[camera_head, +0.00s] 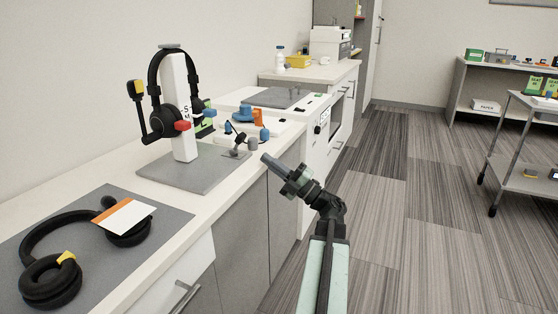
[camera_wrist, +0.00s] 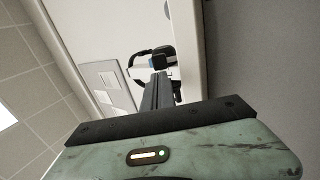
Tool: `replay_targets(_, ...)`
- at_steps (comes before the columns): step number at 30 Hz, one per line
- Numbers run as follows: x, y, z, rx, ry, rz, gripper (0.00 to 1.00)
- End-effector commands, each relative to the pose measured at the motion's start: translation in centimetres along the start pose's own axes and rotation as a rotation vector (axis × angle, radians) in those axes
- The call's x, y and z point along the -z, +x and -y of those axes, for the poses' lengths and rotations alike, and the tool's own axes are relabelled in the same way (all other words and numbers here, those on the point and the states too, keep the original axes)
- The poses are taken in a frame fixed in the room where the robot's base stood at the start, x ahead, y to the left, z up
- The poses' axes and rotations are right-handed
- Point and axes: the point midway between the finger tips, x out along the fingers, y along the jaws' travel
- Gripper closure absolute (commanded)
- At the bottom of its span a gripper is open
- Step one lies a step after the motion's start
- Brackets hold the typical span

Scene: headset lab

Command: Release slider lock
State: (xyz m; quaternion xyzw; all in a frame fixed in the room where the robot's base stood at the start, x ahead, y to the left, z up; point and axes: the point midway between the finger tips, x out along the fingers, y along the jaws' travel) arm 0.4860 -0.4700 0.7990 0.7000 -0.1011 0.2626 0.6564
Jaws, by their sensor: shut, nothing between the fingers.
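A black headset (camera_head: 158,80) hangs on a white upright stand (camera_head: 179,100) with a grey base plate (camera_head: 190,168). The headset carries a red part (camera_head: 182,125) and a yellow-and-black part (camera_head: 135,88). I cannot tell which small part is the slider lock. My gripper (camera_head: 267,159) is shut and empty, in front of the counter edge and right of the stand, apart from the headset. In the wrist view, my shut gripper (camera_wrist: 157,78) partly covers a dark headset-like shape (camera_wrist: 140,56) beyond it.
A second headset (camera_head: 48,284) with a white-and-orange card (camera_head: 124,215) lies on a grey mat (camera_head: 165,232) at the near left. Small blue, orange and grey parts (camera_head: 258,117) stand behind the base plate. The floor to the right is open up to a cart (camera_head: 520,180).

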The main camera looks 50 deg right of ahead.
Motion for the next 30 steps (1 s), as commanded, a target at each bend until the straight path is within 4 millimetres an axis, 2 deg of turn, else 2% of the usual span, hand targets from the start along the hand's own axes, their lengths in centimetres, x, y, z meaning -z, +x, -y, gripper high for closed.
replay_targets(1,0.0,1.6,-0.5,0.0,0.001,-0.003,1.0)
replay_targets(3,0.0,3.1,-0.5,0.0,0.002,-0.003,1.0)
replay_targets(10,0.1,6.7,-0.2,-0.001,0.001,-0.003,1.0)
replay_targets(15,0.1,7.5,0.0,-0.001,0.001,-0.001,1.0)
replay_targets(23,0.1,7.6,0.1,-0.001,0.001,-0.002,1.0)
replay_targets(24,-1.0,7.6,0.1,0.0,0.002,-0.005,1.0)
replay_targets(30,0.6,8.4,0.0,0.019,0.006,-0.012,1.0)
